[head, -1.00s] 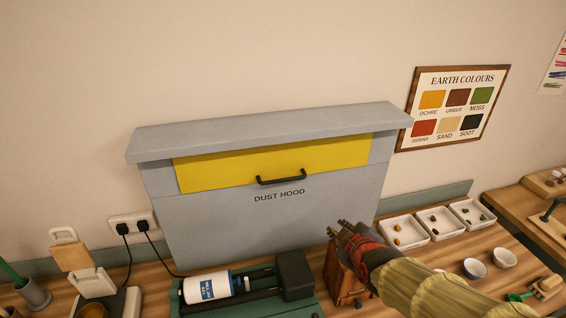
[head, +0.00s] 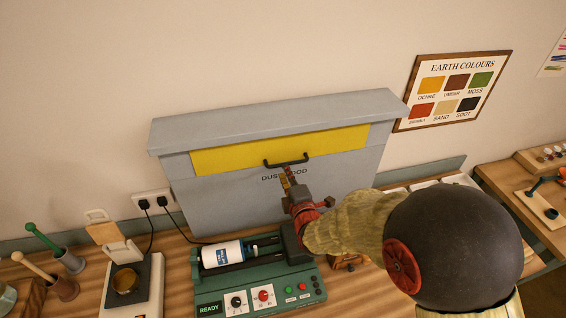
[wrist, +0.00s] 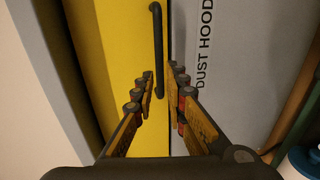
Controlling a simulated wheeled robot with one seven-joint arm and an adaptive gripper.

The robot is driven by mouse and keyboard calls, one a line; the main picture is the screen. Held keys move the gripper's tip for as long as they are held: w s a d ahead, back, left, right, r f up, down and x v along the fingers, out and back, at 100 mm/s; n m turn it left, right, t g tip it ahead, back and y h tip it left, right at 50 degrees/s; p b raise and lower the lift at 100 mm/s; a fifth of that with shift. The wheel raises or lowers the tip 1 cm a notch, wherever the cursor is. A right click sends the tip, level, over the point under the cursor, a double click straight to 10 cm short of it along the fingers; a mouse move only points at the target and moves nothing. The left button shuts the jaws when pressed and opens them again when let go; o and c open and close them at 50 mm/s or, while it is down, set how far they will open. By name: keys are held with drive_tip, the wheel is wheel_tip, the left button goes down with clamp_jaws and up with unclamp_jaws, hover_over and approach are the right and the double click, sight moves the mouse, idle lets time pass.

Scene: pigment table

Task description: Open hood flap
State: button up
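The hood flap (head: 225,157) is a yellow panel across the upper front of the grey dust hood (head: 215,200). It lies against the front and looks closed. Its black bar handle (head: 300,160) runs along the lower edge. In the wrist view, the yellow flap (wrist: 120,40) is on the left and the handle (wrist: 157,30) runs down the middle. My gripper (head: 287,172) is just below the handle in the head view. In the wrist view, my gripper (wrist: 160,80) is open, its fingers on either side of the handle's line. I cannot tell whether they touch it.
A green machine (head: 262,297) with a white bottle (head: 222,255) on it stands before the hood, below my arm. A scale (head: 135,283) is at left. The hood's grey top ledge (head: 280,118) overhangs the flap. White trays at right are mostly hidden by my arm.

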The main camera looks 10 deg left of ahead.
sight(283, 164)
drive_tip(key=shift+p+x, duration=0.5)
drive_tip(key=shift+x, duration=2.35)
drive_tip(key=shift+c, duration=0.6)
clamp_jaws()
